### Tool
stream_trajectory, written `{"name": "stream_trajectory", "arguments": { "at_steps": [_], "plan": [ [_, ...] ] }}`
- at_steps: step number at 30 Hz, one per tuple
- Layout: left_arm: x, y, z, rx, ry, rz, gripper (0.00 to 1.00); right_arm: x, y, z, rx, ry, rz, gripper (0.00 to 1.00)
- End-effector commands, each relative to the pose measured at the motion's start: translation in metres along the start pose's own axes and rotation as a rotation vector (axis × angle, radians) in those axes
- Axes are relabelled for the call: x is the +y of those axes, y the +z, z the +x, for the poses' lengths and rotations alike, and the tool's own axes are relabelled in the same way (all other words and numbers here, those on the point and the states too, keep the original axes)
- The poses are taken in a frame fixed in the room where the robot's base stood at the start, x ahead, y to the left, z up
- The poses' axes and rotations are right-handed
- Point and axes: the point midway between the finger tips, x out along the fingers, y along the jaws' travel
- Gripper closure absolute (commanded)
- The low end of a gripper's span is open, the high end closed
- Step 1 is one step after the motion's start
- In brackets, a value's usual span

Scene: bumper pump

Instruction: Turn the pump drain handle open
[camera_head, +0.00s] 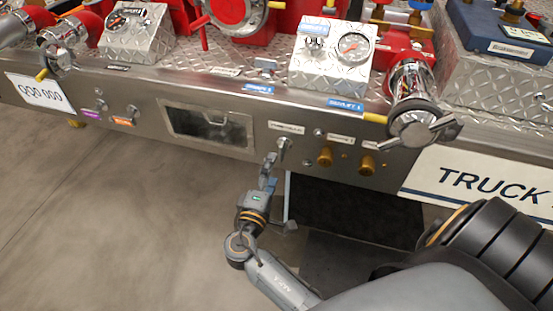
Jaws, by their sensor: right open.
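The pump drain handle (284,146) is a small metal lever on the steel front panel. It sits just below a white label whose text is too small to read surely. My right gripper (270,168) is open, just below and left of the handle, with its fingers pointing up towards the panel. The fingertips are close to the handle's lower end; I cannot tell whether they touch. The grey forearm comes up from the lower right. My left gripper is not in view.
Two brass caps (325,157) stick out of the panel right of the handle. A recessed window (209,127) lies to the left. A chrome outlet (413,105) juts out at the right, above a white TRUCK sign (490,185). The floor (120,215) at the left is clear.

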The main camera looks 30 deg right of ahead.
Motion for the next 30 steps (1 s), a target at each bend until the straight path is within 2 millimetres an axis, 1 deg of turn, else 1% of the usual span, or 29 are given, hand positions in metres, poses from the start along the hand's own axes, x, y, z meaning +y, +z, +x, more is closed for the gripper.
{"name": "stream_trajectory", "arguments": {
  "at_steps": [1, 3, 6, 10, 15, 30],
  "plan": [
    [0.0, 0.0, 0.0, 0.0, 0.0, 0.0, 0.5, -0.001, 0.0, -0.012, 0.0, -0.003, -0.001, 0.17],
    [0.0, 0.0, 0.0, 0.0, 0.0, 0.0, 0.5, -0.001, 0.0, -0.026, 0.0, -0.003, 0.0, 0.17],
    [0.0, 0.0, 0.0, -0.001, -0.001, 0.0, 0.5, 0.0, 0.0, -0.043, 0.0, -0.002, 0.001, 0.17],
    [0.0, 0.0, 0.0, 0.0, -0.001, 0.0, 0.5, 0.0, 0.0, -0.057, 0.0, -0.001, 0.001, 0.17],
    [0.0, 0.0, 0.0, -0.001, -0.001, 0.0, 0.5, 0.0, 0.0, -0.063, -0.001, 0.001, 0.001, 0.17],
    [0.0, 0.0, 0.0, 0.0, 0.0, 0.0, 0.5, -0.001, 0.001, -0.062, -0.003, -0.005, 0.003, 0.17]
  ]
}}
